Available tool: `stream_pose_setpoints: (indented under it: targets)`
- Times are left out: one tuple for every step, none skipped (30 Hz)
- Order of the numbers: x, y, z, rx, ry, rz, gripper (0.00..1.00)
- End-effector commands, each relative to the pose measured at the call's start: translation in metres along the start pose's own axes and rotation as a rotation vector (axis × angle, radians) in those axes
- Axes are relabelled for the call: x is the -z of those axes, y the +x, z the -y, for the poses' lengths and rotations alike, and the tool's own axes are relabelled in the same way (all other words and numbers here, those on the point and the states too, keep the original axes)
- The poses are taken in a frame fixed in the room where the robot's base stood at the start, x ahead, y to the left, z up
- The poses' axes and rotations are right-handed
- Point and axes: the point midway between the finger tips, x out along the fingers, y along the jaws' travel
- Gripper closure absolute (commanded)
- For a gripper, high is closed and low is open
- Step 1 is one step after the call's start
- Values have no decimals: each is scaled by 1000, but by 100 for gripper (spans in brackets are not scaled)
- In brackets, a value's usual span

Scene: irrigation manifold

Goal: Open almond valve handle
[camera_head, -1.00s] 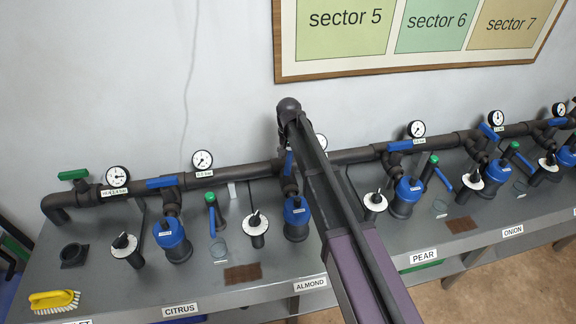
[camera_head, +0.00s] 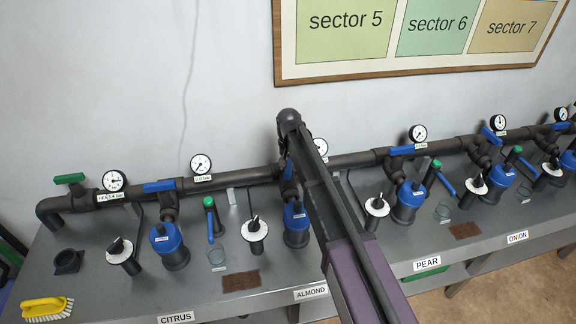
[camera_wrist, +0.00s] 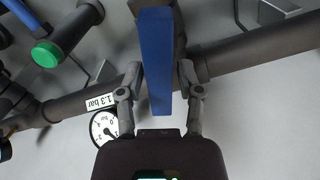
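The almond valve handle (camera_wrist: 156,50) is a long blue bar in the wrist view, running from the top edge down between my fingers. My gripper (camera_wrist: 160,72) is open around the bar, one finger on each side. The left finger is very near or touching it; a narrow gap shows at the right finger.
The dark main pipe (camera_head: 235,175) runs along the wall with gauges. A gauge (camera_wrist: 104,126) labelled 1.3 bar is near my gripper. A blue filter (camera_head: 297,222) and a white dial (camera_head: 255,228) stand on the bench nearby. A yellow brush (camera_head: 45,309) lies at far left.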

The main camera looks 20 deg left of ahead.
Motion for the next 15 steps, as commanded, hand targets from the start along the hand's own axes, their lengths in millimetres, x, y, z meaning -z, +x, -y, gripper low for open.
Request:
stream_pose_setpoints:
  targets:
    - [0, 0, 0, 0, 0, 0, 82]
    - [0, 0, 0, 0, 0, 0, 91]
    - [0, 0, 0, 0, 0, 0, 100]
    - [0, 0, 0, 0, 0, 0, 100]
    - [0, 0, 0, 0, 0, 0, 100]
    - [0, 0, 0, 0, 0, 0, 100]
    - [0, 0, 0, 0, 0, 0, 100]
    - [0, 0, 0, 0, -1, 0, 100]
    - [0, 0, 0, 0, -3, 0, 100]
    - [0, 0, 0, 0, -7, 0, 100]
    - [0, 0, 0, 0, -13, 0, 100]
    - [0, 0, 0, 0, -23, 0, 100]
    - [0, 0, 0, 0, -33, 0, 100]
    - [0, 0, 0, 1, -47, 0, 100]
    - [0, 0, 0, 1, -66, 0, 100]
